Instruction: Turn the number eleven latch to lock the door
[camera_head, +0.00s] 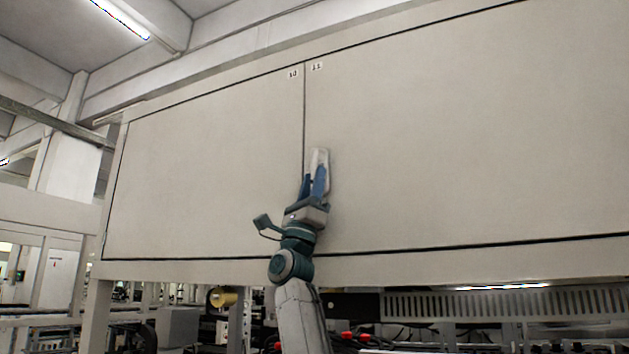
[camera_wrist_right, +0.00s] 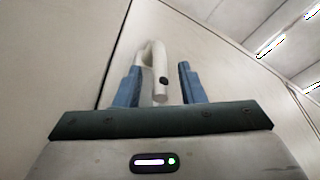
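The off-white latch (camera_head: 320,158) sits at the lower left edge of the door marked 11 (camera_head: 450,130), just right of the seam between the doors. In the right wrist view the latch (camera_wrist_right: 158,72) is a looped handle with a dark spot near its free end. My right gripper (camera_head: 313,182) is open at the latch. In the wrist view its two blue fingers (camera_wrist_right: 160,85) stand on either side of the handle's free end, with gaps showing on both sides. My left gripper is in neither view.
The door marked 10 (camera_head: 210,165) lies left of the seam and looks flush with door 11. Below the panels are a slotted grey rail (camera_head: 480,304), a yellow roll (camera_head: 223,298) and dark machinery. The panel faces around the latch are clear.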

